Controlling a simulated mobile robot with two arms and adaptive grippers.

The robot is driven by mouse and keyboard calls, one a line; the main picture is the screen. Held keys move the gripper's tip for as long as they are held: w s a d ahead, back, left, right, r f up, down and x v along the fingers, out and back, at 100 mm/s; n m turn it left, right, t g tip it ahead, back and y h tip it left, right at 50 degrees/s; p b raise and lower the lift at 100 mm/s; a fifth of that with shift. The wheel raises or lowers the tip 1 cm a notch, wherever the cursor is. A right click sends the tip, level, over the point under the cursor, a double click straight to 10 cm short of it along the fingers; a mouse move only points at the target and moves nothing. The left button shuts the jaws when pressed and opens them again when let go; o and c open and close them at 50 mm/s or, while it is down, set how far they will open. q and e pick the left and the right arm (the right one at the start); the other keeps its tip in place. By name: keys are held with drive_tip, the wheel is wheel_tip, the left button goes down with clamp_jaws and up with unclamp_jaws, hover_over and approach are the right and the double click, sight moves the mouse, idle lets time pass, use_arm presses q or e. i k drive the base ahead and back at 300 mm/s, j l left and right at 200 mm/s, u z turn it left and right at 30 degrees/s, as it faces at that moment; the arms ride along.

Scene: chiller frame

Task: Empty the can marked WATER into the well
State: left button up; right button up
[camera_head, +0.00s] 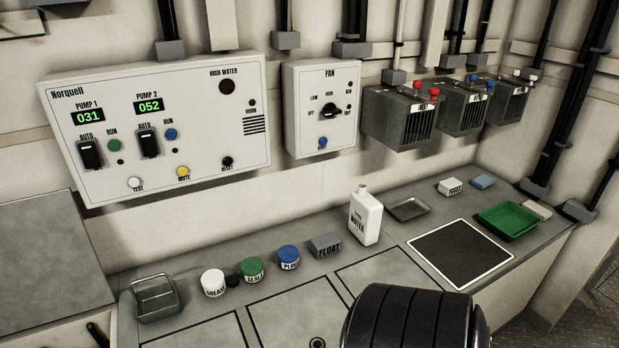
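The white can marked WATER (365,217) stands upright on the grey counter, right of the middle, with a short neck on top. I cannot tell for sure which thing is the well. A dark square with a white border (460,253) lies in the counter top to the right of the can; whether it is an opening or a flat mat is unclear. Neither of my grippers shows in the head view. A black ribbed cylinder at the bottom edge looks like part of my arm and hides some of the counter front.
Left of the can stand a grey FLOAT box (326,246), blue (288,258), green (252,270) and white (213,283) tubs and a metal basket (157,298). Right are a shallow metal tray (408,209) and a green tray (511,221). Control panels (160,125) hang above.

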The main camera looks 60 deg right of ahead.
sight(366, 213)
drive_tip(key=z, duration=2.45)
